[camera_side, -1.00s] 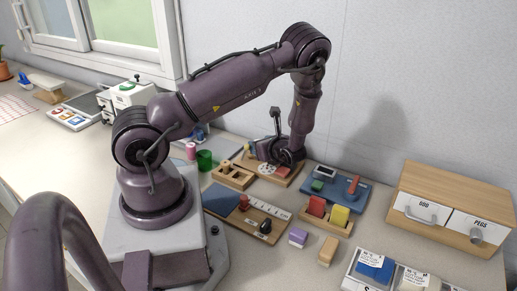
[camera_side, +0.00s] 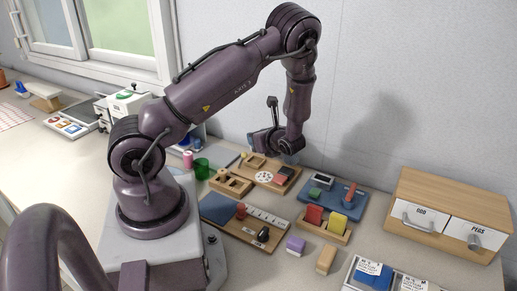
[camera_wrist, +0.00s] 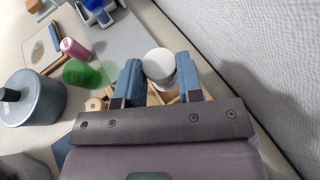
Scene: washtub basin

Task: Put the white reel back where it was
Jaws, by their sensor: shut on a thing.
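The white reel (camera_wrist: 158,63) is between the two blue fingers of my gripper (camera_wrist: 160,80) in the wrist view, with its round end showing. The gripper is shut on it. In the side view my gripper (camera_side: 274,143) hangs above the back of a wooden board, near the wall, and the white reel cannot be made out there. A pink reel (camera_side: 188,159) and a green cylinder (camera_side: 202,169) stand to the left; the wrist view also shows the pink reel (camera_wrist: 73,48) and the green cylinder (camera_wrist: 82,73).
The wooden board (camera_side: 285,186) holds a white disc with holes and a red block. A wooden holed block (camera_side: 231,183), blue tray (camera_side: 345,207) and red-and-yellow block holder (camera_side: 324,227) stand nearby. A blue-grey lidded pot (camera_wrist: 32,97) shows in the wrist view. The wall is close behind.

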